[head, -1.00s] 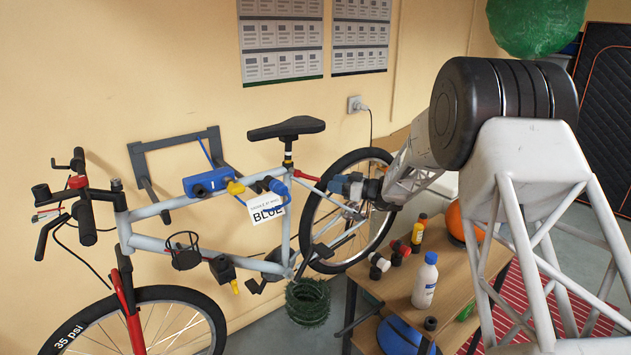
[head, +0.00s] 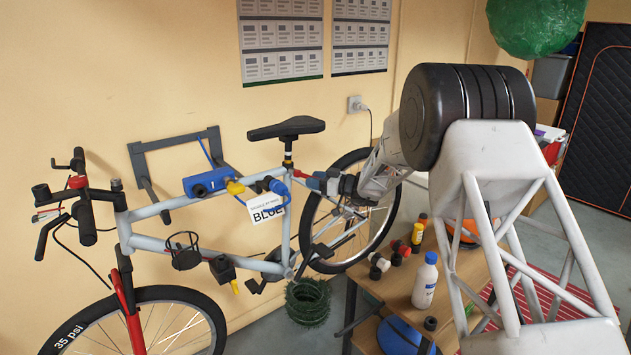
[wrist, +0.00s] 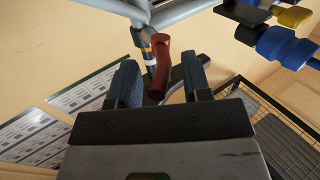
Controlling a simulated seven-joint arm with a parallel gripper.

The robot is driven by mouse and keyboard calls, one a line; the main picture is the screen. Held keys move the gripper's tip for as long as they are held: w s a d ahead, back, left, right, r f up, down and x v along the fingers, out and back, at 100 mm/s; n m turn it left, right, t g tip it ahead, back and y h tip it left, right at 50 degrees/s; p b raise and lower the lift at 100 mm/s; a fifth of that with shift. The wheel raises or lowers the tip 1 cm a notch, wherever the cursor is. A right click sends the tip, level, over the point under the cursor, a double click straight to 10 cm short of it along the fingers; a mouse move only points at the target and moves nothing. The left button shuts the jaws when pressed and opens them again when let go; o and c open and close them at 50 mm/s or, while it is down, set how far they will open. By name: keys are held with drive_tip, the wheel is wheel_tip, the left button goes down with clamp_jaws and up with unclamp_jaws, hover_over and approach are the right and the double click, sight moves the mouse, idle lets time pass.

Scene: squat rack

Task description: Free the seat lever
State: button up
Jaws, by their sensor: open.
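The red seat lever (head: 302,174) sticks out to the right from the clamp at the top of the bicycle's seat tube, below the black saddle (head: 287,128). My gripper (head: 314,181) is open at the lever's right end in the head view. In the wrist view the red lever (wrist: 162,72) shows between the two blue-padded fingers of my gripper (wrist: 160,65), with gaps on both sides. Its lower end is near the black palm. I cannot tell how deep it sits between the fingers.
The bicycle frame (head: 160,208) hangs by a grey wall bracket (head: 140,149). A blue clamp (head: 208,182) and a white tag marked BLUE (head: 266,212) are left of the lever. A wooden table (head: 392,292) with a white bottle (head: 425,282) and several small items stands below my arm.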

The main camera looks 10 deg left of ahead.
clamp_jaws()
drive_tip(key=shift+s+r, duration=0.1)
drive_tip(key=shift+s, duration=0.05)
idle(0.4)
drive_tip(key=shift+s+a+r+m+t+h, duration=0.2)
drive_tip(key=shift+s+m+t+h, duration=0.3)
drive_tip(key=shift+m+t, duration=0.45)
drive_tip(key=shift+s+a+r+m+t+h, duration=0.1)
drive_tip(key=shift+s+a+m+t+h, duration=0.15)
drive_tip(key=shift+m+t+h, duration=0.65)
drive_tip(key=shift+s+a+m+t+h, duration=0.1)
drive_tip(key=shift+s+m+t+h, duration=0.2)
drive_tip(key=shift+t+h, duration=0.35)
unclamp_jaws()
